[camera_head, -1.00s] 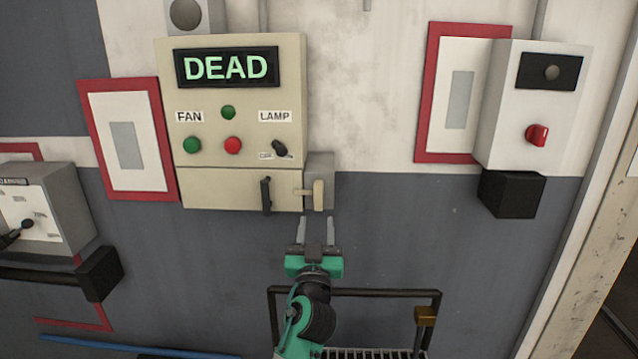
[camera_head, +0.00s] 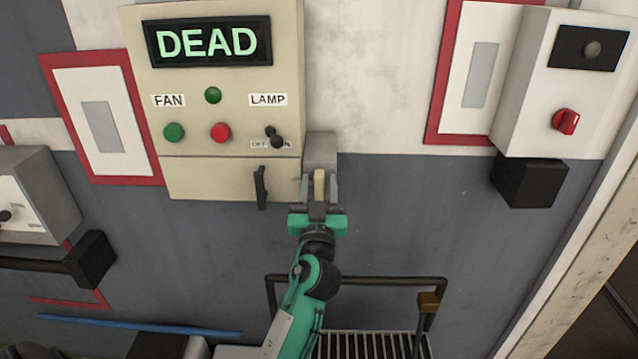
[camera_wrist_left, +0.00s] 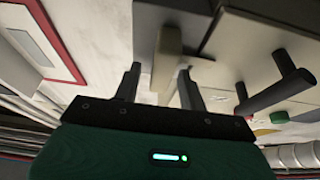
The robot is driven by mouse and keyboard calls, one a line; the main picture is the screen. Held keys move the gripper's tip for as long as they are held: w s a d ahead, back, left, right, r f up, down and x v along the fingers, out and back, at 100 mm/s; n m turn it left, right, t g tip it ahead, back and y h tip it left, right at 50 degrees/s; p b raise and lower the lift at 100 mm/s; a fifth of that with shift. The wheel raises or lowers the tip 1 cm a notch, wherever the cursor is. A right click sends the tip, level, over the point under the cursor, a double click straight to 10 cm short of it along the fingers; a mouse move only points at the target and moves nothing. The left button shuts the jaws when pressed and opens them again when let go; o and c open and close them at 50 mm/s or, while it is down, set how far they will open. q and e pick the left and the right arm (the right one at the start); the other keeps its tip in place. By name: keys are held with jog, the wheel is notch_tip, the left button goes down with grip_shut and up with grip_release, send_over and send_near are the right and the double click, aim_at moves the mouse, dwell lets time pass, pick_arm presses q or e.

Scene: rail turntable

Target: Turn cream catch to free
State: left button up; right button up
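The cream catch (camera_head: 319,184) is a small upright bar on the grey block (camera_head: 320,150) at the lower right corner of the cream panel (camera_head: 285,60). In the left wrist view the catch (camera_wrist_left: 168,50) shows just ahead of and between the fingertips. My left gripper (camera_head: 320,180) is open, with one finger on each side of the catch. Gaps show between the fingers and the catch in the left wrist view. The catch's pivot is partly hidden. My right gripper is not in view.
The black handle (camera_head: 262,187) of the panel's lower cover stands close left of the catch. The display (camera_head: 207,41) reads DEAD. A white box with a red knob (camera_head: 566,121) is at right. A dark rail (camera_head: 365,282) runs below; the wall right of the catch is clear.

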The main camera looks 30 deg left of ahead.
pick_arm(q)
grip_shut()
